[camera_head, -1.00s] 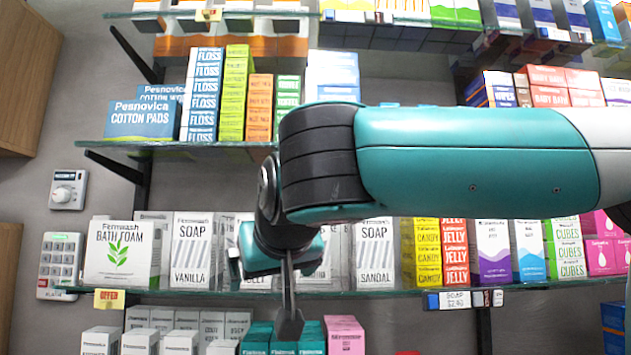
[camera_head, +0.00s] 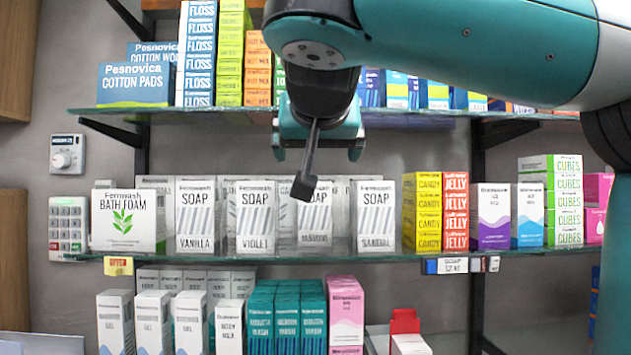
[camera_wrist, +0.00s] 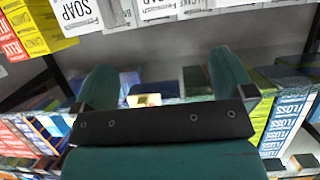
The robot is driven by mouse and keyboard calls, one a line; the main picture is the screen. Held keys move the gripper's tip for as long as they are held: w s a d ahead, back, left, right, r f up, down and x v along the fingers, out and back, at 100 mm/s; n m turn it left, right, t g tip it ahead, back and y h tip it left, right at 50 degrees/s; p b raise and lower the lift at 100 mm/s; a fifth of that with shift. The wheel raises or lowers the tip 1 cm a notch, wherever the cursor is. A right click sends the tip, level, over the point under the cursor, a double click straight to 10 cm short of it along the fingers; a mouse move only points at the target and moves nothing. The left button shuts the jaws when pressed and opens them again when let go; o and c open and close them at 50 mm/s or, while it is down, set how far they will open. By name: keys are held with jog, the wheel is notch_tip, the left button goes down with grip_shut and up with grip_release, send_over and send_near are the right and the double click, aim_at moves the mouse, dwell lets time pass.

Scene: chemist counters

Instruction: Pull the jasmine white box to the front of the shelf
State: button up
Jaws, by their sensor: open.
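A white soap box with grey stripes (camera_head: 315,222), whose small lower word looks like JASMINE but is blurred, stands upright on the middle glass shelf (camera_head: 375,257). It sits between the violet soap box (camera_head: 256,215) and the sandal soap box (camera_head: 376,215), its face slightly farther back than theirs. My gripper (camera_head: 316,150) is open and empty, above and in front of these boxes. In the wrist view, my gripper's fingers (camera_wrist: 165,82) are spread, with white soap boxes seen upside down at the top edge.
The vanilla soap box (camera_head: 195,216) and bath foam box (camera_head: 124,219) stand left. Candy (camera_head: 421,212) and jelly boxes (camera_head: 455,212) stand right. The upper glass shelf (camera_head: 215,113) runs behind my gripper. Teal boxes (camera_head: 287,320) and a pink box (camera_head: 345,315) stand below.

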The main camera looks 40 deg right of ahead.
aim_at(315, 213)
jog(key=b+x, duration=0.2)
jog(key=x, duration=1.4)
jog(key=shift+w+d+b, duration=0.25)
jog(key=shift+w+b, duration=0.05)
jog(key=c, duration=1)
jog(key=shift+s+a, duration=0.1)
jog(key=shift+c, duration=0.2)
